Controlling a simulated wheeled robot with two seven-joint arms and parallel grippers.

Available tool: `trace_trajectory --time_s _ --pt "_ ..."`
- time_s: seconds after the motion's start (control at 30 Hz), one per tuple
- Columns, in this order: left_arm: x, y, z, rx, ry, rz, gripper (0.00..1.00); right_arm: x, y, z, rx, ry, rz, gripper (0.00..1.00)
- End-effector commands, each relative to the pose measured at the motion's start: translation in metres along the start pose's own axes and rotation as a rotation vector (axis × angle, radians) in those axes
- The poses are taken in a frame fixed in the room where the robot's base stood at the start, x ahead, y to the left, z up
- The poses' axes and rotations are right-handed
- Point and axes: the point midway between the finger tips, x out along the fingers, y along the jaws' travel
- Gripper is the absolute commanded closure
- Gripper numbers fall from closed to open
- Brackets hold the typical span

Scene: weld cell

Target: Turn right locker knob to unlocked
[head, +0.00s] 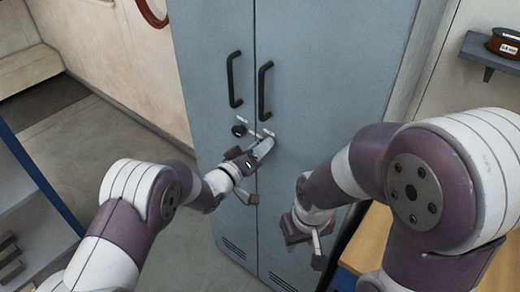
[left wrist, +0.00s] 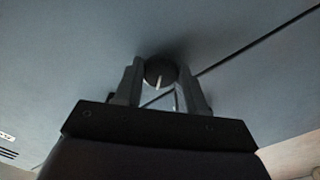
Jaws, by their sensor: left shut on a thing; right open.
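The grey-blue two-door locker (head: 215,60) stands ahead with both doors shut. My left gripper (head: 265,147) is at the right door, just below its handle, shut on the right knob. The gripper hides that knob in the head view. In the left wrist view the round dark right knob (left wrist: 160,72) sits between the two fingers, with a pale pointer line on its face. The left knob (head: 238,130) is dark and uncovered on the left door. My right gripper (head: 306,240) is open and empty, low in front of the right door.
Black bar handles, left (head: 234,80) and right (head: 265,90), stand out above the knobs. A wooden-topped bench (head: 372,240) is at the lower right, partly behind my right arm. A wall shelf (head: 490,58) carries a brown spool (head: 506,42). Open floor (head: 110,130) lies left of the locker.

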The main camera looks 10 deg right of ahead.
Motion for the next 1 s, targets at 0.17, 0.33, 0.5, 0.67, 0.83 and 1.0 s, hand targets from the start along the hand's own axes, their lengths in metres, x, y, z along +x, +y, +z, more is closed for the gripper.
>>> trace_trajectory --time_s 0.17,0.33,0.5,0.67,0.83,1.0 --pt "0.0000 -0.0010 -0.0005 -0.164 0.002 0.000 0.90 0.0026 0.0000 0.0003 0.000 0.000 0.000 0.57" --pt "0.0000 -0.0014 -0.0006 -0.326 0.002 0.000 0.90 0.0030 0.0000 0.0003 0.000 0.000 0.000 0.57" --pt "0.0000 -0.0017 -0.0007 -0.481 0.002 0.000 0.90 0.0025 0.0000 0.0003 0.000 0.000 0.000 0.57" --pt "0.0000 -0.0021 -0.0006 -0.611 0.002 0.000 0.90 0.0016 0.0000 0.0002 0.000 0.000 0.000 0.57" --pt "0.0000 -0.0025 -0.0002 -0.722 0.002 0.000 0.90 0.0006 0.0000 0.0000 0.000 0.000 0.000 0.57" --pt "0.0000 -0.0029 0.0001 -0.799 0.002 0.000 0.90 -0.0001 0.0000 0.0000 0.000 0.000 0.000 0.57"
